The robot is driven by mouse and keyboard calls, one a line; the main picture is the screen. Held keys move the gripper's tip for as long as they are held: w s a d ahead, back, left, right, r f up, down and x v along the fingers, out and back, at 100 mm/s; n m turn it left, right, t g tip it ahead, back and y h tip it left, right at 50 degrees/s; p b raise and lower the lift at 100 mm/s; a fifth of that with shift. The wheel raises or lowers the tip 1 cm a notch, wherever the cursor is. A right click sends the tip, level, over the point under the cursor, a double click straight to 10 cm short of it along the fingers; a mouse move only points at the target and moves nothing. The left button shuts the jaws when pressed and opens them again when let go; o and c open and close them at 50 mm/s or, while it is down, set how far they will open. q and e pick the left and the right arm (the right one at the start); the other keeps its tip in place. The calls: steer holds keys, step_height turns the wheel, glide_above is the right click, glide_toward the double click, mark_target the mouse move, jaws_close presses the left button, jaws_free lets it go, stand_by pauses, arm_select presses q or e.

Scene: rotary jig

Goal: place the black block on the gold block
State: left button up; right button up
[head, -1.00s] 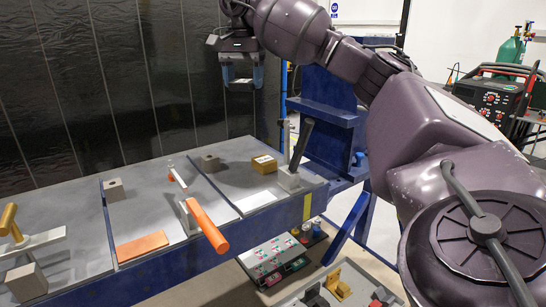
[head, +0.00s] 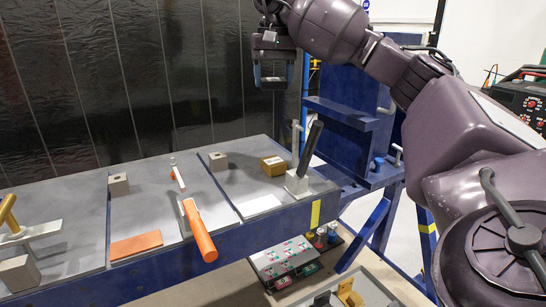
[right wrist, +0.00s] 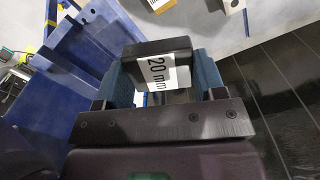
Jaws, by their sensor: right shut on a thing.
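The black block (right wrist: 160,65) is held between the fingers of my right gripper (right wrist: 165,85), with a white "20 mm" label facing the right wrist camera. In the head view my right gripper (head: 273,78) hangs high above the back of the bench, with the block (head: 273,84) small and dark between its blue fingers. The gold block (head: 274,166) sits on the bench's right section, well below the gripper and apart from the held block. Its edge shows at the top of the right wrist view (right wrist: 158,5). My left gripper is not in view.
A clamp with a dark upright handle (head: 311,147) stands just right of the gold block. A grey block with a hole (head: 218,161) stands to its left. An orange-handled clamp (head: 199,230) is nearer the front. A white patch (head: 257,205) lies before the gold block.

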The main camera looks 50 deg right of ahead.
steer(key=b, duration=0.1)
glide_above(274, 161)
step_height(274, 161, down, 14)
steer(key=shift+w+r, duration=0.1)
steer(key=shift+w, duration=0.05)
steer(key=shift+f, duration=0.7)
step_height(274, 161, down, 4)
steer(key=shift+r+b, duration=0.15)
steer(key=shift+b, duration=0.2)
steer(key=o, duration=1.2)
step_height(274, 161, up, 12)
steer(key=shift+r+p, duration=0.1)
steer(key=shift+p, duration=0.25)
